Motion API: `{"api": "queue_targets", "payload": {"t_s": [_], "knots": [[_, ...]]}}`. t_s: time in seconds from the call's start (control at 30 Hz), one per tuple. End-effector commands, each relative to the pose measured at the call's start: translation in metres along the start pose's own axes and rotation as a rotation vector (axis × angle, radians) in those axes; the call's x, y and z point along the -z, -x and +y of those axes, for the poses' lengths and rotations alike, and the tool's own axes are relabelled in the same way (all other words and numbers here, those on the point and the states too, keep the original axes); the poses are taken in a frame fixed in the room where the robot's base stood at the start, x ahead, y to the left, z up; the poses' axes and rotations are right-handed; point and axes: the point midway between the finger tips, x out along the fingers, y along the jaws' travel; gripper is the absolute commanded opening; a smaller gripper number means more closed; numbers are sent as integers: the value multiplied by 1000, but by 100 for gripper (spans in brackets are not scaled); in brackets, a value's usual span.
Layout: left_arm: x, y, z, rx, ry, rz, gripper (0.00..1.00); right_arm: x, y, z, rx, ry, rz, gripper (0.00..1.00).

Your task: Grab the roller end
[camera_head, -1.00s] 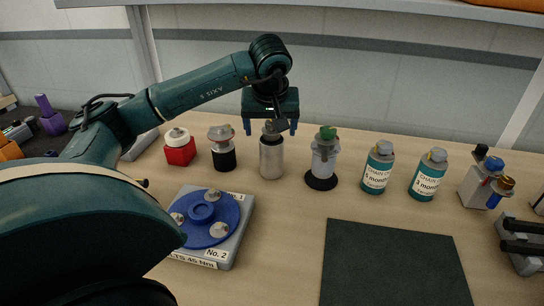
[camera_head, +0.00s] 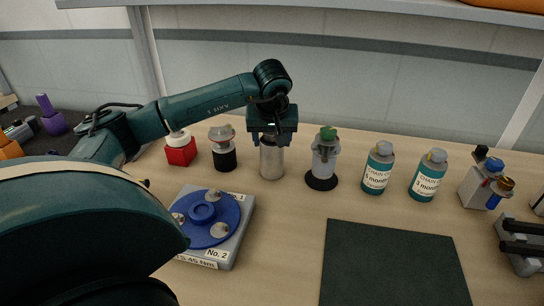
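A silver cylinder (camera_head: 272,160) stands upright on the table; earlier a grey metal piece, which may be the roller end, showed on its top. That piece is now hidden behind my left gripper (camera_head: 271,139). The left gripper points down over the cylinder's top, its fingers apart on either side. I cannot tell whether the fingers touch the piece. My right gripper is not in view.
A red-based piece (camera_head: 180,152) and a black-based piece (camera_head: 223,152) stand left of the cylinder. A green-topped piece (camera_head: 324,158) and two teal bottles (camera_head: 378,168) stand right. A blue disc fixture (camera_head: 226,205) and a dark mat (camera_head: 390,265) lie in front.

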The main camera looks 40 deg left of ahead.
Motion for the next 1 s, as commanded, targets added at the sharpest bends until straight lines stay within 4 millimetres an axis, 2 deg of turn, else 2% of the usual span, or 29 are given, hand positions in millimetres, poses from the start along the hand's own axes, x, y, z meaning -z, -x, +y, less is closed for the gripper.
{"api": "queue_targets", "payload": {"t_s": [0.07,0.7,1.0], "knots": [[0,0,0,0,0,0,52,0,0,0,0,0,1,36],[0,0,0,0,0,0,0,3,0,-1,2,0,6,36],[2,2,0,-3,2,5,0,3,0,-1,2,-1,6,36]]}}
